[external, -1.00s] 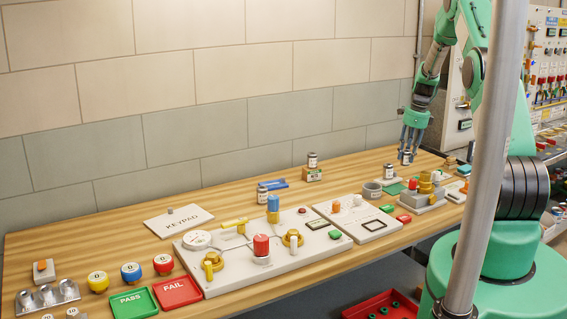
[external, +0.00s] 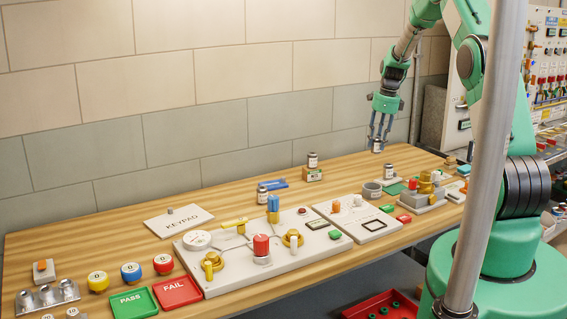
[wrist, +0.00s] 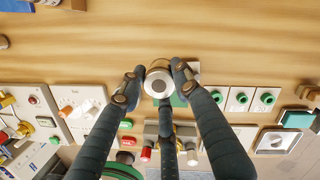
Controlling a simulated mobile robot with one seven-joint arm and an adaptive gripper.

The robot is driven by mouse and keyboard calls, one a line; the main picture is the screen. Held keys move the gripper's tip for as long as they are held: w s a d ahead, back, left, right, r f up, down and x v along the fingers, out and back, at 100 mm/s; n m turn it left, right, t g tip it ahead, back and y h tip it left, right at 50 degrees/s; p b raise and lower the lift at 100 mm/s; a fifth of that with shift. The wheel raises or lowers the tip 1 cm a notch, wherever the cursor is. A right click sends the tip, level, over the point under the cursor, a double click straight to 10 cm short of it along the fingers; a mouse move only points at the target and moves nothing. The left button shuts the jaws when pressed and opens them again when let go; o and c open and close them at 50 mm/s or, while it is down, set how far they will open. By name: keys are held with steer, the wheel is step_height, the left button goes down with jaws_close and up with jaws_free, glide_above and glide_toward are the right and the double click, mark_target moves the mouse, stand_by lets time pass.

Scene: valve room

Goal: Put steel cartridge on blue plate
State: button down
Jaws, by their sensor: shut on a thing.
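My gripper (external: 379,132) is shut on a small steel cartridge (external: 377,147) and holds it in the air over the back right of the bench. In the wrist view the round top of the cartridge (wrist: 159,84) shows between the dark fingers (wrist: 157,88). The blue plate (external: 274,184) lies flat on the bench, to the left of and below my gripper in the external view. Another cartridge-like canister (external: 262,194) stands at its left end; I cannot tell whether it is on the plate or in front of it.
Another canister (external: 388,172) stands below my gripper. Bare wood runs along the wall.

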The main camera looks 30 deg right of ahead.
steer(key=a+p, duration=0.1)
steer(key=a, duration=3.5)
steer(key=shift+n, duration=0.3)
steer(key=shift+s+d+f, duration=0.1)
steer(key=shift+s+f, duration=0.1)
steer(key=shift+f, duration=1.05)
steer(key=shift+s+f, duration=0.15)
steer(key=shift+f, duration=1.1)
glide_above(272, 183)
steer(key=shift+s+d+f, duration=0.1)
steer(key=shift+s+f, duration=0.3)
steer(key=shift+f, duration=0.3)
steer(key=shift+f, duration=0.1)
steer(key=shift+f, duration=1.7)
